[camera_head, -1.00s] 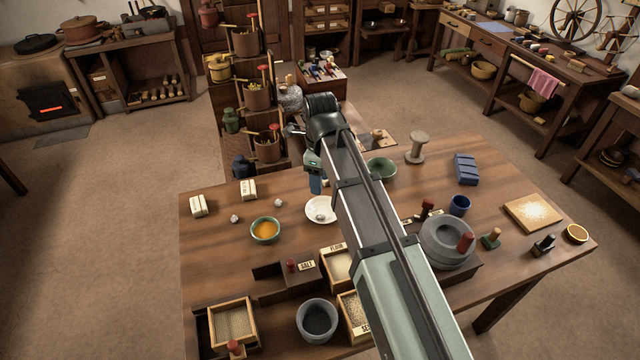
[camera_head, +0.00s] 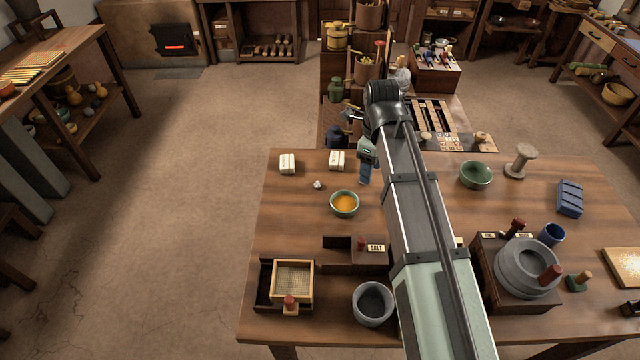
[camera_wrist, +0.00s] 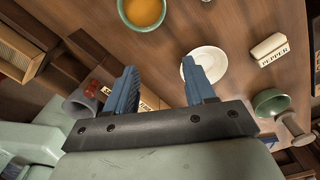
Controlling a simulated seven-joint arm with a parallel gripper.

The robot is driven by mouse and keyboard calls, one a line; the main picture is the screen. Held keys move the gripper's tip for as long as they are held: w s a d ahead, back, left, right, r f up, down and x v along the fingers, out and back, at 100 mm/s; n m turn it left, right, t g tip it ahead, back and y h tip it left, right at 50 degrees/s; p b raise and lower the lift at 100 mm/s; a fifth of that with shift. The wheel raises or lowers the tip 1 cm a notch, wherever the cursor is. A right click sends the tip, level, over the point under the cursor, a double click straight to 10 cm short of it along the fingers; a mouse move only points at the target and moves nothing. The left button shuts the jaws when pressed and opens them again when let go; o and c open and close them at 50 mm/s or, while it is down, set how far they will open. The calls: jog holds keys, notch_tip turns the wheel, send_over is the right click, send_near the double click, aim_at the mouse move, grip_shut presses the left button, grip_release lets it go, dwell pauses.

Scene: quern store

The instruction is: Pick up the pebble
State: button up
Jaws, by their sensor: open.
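A small pale grey lump (camera_head: 318,184), which looks like the pebble, lies on the wooden table (camera_head: 290,225) left of a green bowl (camera_head: 344,203) with orange contents. My gripper (camera_head: 366,170) is above the table, right of the lump and beyond the bowl. In the wrist view my gripper (camera_wrist: 162,88) has its two blue fingers spread with nothing between them. That view shows a white plate (camera_wrist: 213,63), a PEPPER block (camera_wrist: 269,50) and the orange-filled bowl (camera_wrist: 143,10); I cannot make out the lump there. The plate is hidden behind my arm in the head view.
Two pale blocks (camera_head: 287,164) (camera_head: 337,160) stand near the far edge. A SALT box (camera_head: 370,254), a framed tray (camera_head: 293,280) and a grey pot (camera_head: 373,303) fill the near side. A quern (camera_head: 528,270) and an empty green bowl (camera_head: 476,174) are to the right.

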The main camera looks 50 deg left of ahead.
jog(key=s+a+f+n, duration=0.1)
jog(key=s+a+n, duration=0.4)
jog(key=a, duration=0.7)
jog(key=n, duration=1.6)
send_over(317, 183)
jog(key=f, duration=0.8)
jog(key=shift+s+d+f, duration=0.2)
jog(key=shift+s+f, duration=0.05)
jog(key=shift+w+a+f, duration=0.1)
jog(key=shift+f, duration=1.25)
jog(key=shift+w+f, duration=0.1)
jog(key=shift+f, duration=1.2)
grip_shut()
